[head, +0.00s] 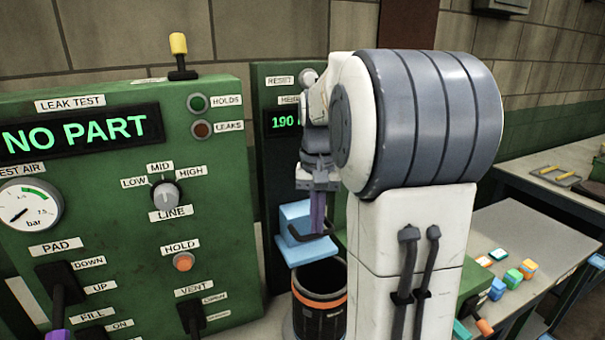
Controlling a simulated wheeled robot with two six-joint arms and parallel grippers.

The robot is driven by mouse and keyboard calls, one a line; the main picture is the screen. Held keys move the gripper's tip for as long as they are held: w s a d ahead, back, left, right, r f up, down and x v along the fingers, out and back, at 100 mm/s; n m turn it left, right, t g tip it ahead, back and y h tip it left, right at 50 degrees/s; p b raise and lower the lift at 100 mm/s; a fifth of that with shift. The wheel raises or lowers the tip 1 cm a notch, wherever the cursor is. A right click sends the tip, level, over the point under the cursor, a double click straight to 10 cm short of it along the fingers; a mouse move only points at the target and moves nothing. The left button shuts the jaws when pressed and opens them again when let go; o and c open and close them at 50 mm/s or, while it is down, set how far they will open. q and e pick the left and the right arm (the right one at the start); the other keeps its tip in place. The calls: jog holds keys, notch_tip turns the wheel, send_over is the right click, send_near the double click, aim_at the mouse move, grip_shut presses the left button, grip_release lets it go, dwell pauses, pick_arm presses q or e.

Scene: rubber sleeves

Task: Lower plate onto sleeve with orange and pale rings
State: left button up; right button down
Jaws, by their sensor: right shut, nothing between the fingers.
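The sleeve (320,312) is a dark, open-topped cylinder with an orange ring near its top; paler marking shows lower down, partly cut off by the frame. A light blue plate (303,251) with a blue block on it is above the sleeve's open mouth, apart from its rim. My right gripper (318,228), with purple fingers, is shut and empty, pointing down at the blue block and a dark bar there. Whether it touches them I cannot tell. My right arm hides the right side of the sleeve and station.
A green leak test panel (110,215) reading NO PART, with levers and a gauge, stands at left. The height display (285,121) begins with 190 and is partly hidden. A grey table (520,232) at right holds several small coloured blocks. A yellow-knobbed lever (178,45) tops the panel.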

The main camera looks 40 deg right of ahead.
notch_tip(320, 180, up, 8)
jog(key=p, duration=0.7)
jog(key=shift+p, duration=0.4)
dwell(0.4)
